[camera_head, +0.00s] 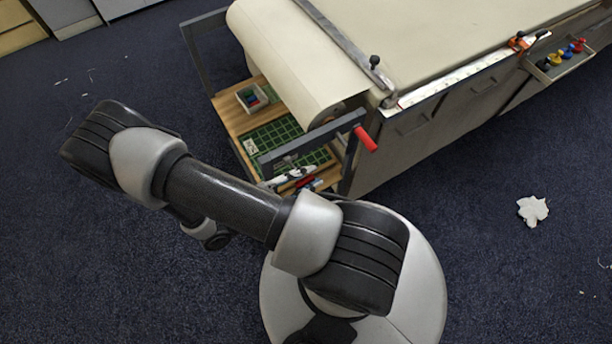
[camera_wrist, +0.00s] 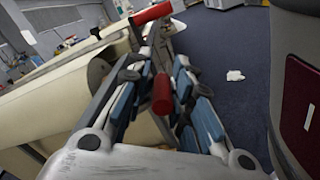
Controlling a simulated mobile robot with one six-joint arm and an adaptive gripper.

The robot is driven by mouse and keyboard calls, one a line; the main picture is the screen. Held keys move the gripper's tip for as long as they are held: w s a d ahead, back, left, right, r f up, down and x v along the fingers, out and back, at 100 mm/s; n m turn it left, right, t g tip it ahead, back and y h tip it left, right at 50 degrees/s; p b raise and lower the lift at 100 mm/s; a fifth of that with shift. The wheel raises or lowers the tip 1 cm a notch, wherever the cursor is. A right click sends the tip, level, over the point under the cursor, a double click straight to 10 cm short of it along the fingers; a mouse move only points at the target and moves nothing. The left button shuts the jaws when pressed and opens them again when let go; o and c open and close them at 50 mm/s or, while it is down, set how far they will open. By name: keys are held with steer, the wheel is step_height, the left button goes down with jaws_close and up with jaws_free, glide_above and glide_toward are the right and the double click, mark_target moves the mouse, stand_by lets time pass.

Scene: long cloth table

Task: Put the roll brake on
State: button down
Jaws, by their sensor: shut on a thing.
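The cloth roll (camera_head: 290,75) hangs across the near end of the long table in the head view. A dark bar with a red-gripped lever (camera_head: 366,138) runs in front of the roll's end. A red grip also shows at the top of the wrist view (camera_wrist: 152,13). My gripper (camera_wrist: 162,65) is shut on a short red handle (camera_wrist: 162,95), which stands between its fingers. In the head view, my gripper (camera_head: 295,178) is beside the dark bar, low at the table's end, and partly hidden by my arm. I cannot tell the brake's exact position.
A wooden shelf with a green cutting mat (camera_head: 270,140) and a small tray (camera_head: 252,97) lies under the roll. A side tray (camera_head: 560,62) holds coloured knobs. A white scrap (camera_head: 532,210) lies on the open carpet at right.

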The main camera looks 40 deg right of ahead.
steer(key=shift+s+f, duration=0.2)
steer(key=shift+f, duration=0.25)
steer(key=c, duration=1.7)
jaws_free()
steer(key=shift+o, duration=0.7)
steer(key=shift+w, duration=0.1)
steer(key=shift+w+a, duration=0.2)
steer(key=shift+a, duration=0.2)
steer(key=v, duration=1.1)
steer(key=shift+r, duration=0.2)
